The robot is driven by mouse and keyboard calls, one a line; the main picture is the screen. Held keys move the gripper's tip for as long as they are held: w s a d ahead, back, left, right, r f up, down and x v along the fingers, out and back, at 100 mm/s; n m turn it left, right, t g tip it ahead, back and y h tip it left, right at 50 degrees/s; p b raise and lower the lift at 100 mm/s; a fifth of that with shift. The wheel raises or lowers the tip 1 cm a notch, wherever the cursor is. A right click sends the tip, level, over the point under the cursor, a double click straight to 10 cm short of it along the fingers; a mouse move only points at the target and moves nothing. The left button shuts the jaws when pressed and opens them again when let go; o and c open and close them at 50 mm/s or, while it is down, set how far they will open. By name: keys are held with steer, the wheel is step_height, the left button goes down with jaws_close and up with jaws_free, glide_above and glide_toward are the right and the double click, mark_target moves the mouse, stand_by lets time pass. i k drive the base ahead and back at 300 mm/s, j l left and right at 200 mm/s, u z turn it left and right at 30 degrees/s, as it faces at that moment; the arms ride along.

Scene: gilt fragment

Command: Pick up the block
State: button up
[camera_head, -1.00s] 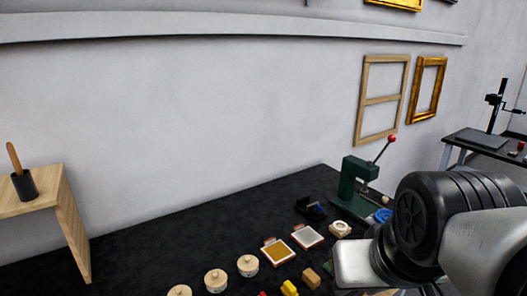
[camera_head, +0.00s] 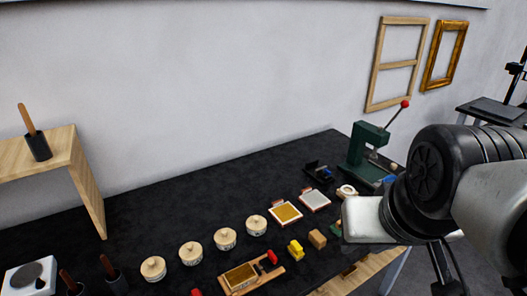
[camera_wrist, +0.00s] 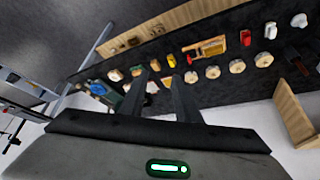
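A small tan block (camera_head: 317,238) lies on the black bench top near its front edge, right of a yellow object (camera_head: 295,249). In the wrist view the tan block (camera_wrist: 155,65) shows beyond the fingertips, near the gap between them, with the yellow object (camera_wrist: 171,60) beside it. My gripper (camera_wrist: 160,76) has its two dark fingers apart with nothing held between them. It is some way off from the block, not touching it. In the head view my arm covers the right side, and I cannot make out the fingers there.
The bench (camera_head: 190,215) also holds several round lidded tins (camera_head: 225,239), a wooden tool with a gold plate (camera_head: 240,277), two framed pads (camera_head: 285,213) and a green lever press (camera_head: 367,145). A wooden stand (camera_head: 80,180) is at left. The bench's back middle is clear.

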mark_target(238, 278)
steer(key=i+l+u, duration=0.1)
steer(key=u, duration=1.05)
steer(key=i+l, duration=0.05)
steer(key=i, duration=0.05)
